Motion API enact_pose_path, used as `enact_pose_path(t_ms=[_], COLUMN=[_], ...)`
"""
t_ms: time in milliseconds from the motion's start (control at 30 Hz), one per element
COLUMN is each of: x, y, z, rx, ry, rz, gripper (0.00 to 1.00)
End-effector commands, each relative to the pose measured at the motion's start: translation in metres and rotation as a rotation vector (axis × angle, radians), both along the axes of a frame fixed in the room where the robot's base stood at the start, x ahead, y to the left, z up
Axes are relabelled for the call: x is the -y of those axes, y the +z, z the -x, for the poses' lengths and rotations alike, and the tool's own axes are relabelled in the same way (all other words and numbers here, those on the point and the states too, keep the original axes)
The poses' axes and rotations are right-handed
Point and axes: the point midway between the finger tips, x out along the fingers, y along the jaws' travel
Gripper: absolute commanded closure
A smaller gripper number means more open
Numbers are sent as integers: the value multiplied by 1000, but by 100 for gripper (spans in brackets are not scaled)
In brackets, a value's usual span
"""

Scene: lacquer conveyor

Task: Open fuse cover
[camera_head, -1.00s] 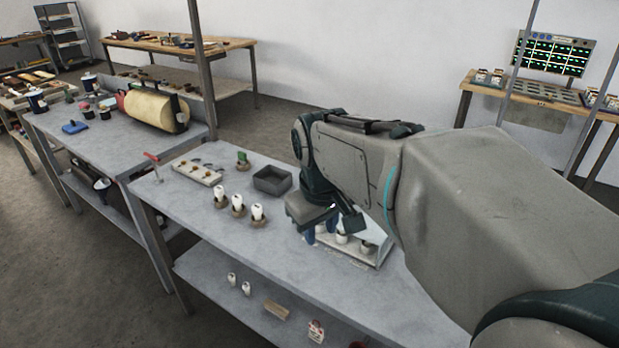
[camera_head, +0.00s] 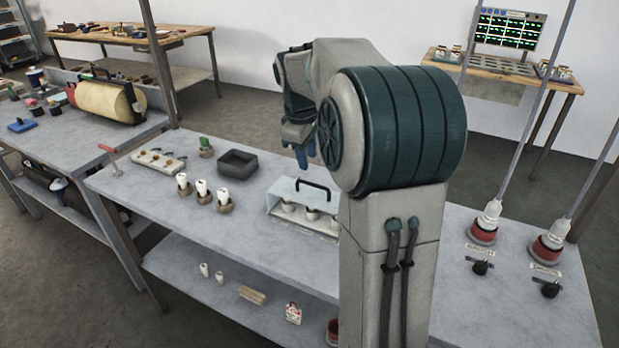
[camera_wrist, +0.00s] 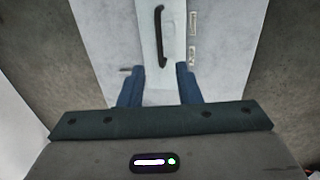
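The fuse cover (camera_head: 284,194) is a pale box-like cover with a black bar handle (camera_head: 314,185) on its upper side. White fuse holders (camera_head: 312,212) show at its front, and my arm hides its right end. My gripper (camera_head: 302,150) is above and behind the cover, apart from the handle. In the wrist view, the blue fingers of my gripper (camera_wrist: 159,70) are spread with nothing between them. The black handle (camera_wrist: 162,36) runs lengthwise ahead of the gap, on the pale cover (camera_wrist: 149,42).
Left of the cover are a dark open tray (camera_head: 238,165), several white fuses in round stands (camera_head: 202,189), and a strip with small knobs (camera_head: 158,160). Two red-based posts (camera_head: 484,232) with black knobs stand at the right. The bench front is clear.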

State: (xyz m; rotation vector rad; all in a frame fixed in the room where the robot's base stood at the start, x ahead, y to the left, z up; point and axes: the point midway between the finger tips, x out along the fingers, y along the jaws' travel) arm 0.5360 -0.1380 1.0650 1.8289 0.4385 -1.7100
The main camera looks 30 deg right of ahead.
Motion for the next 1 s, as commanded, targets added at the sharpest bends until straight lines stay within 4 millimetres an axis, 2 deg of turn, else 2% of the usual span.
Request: enact_pose_path(t_ms=[33,200,400,800,833,900,933,1000], x=[2,7,11,12,12,12,12,12], y=[-13,-46,-70,-77,-77,-77,-77,-77], z=[-1,-5,-8,-9,-9,-9,-9,-9], rx=[-5,-4,-1,1,1,1,1,1], ry=[-1,1,0,-1,-1,-1,-1,-1], rz=[-1,-1,0,1,1,1,1,1], gripper=[69,69,69,69,75,94,100,100])
